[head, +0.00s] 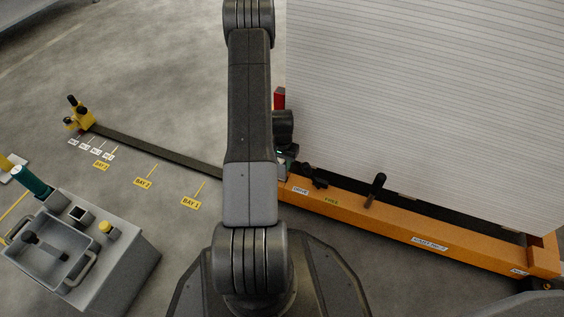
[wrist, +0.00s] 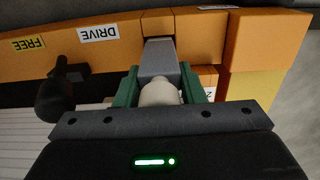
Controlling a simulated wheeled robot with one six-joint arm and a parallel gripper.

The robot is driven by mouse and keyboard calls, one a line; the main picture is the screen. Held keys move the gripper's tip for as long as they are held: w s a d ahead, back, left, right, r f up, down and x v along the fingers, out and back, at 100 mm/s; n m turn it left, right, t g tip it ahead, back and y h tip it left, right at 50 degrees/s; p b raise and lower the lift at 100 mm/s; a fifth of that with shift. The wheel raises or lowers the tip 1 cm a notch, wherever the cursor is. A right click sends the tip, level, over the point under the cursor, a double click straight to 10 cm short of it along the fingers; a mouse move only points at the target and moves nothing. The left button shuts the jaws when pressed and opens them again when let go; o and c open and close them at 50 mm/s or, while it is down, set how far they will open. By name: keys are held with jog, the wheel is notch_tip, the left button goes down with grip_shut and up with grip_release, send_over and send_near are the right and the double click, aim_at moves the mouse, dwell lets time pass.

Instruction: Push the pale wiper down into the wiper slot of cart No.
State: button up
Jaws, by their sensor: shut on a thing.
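In the wrist view the two green fingers of my gripper (wrist: 159,82) are closed on the sides of a pale rounded piece, which I take to be the pale wiper (wrist: 160,94). A grey block (wrist: 159,60) lies directly beyond it, at a gap in the orange beam (wrist: 108,58). I cannot tell whether the grey block belongs to the wiper, nor how deep anything sits in a slot. In the head view my arm hides the wiper and most of my gripper, at the left end of the orange beam (head: 400,228).
A black lever (wrist: 58,92) stands left of my fingers, near the DRIVE label (wrist: 98,34) and FREE label (wrist: 29,43). A large white ribbed panel (head: 430,100) rises behind the beam. A dark floor rail (head: 155,148) runs left to a yellow post (head: 82,117). A grey console (head: 110,255) stands lower left.

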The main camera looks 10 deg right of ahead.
aim_at(282, 173)
jog(key=shift+f+b, duration=0.65)
jog(key=shift+f, duration=2.7)
jog(key=o, duration=1.1)
notch_tip(282, 173, up, 14)
jog(key=p, duration=0.5)
jog(key=shift+f, duration=0.15)
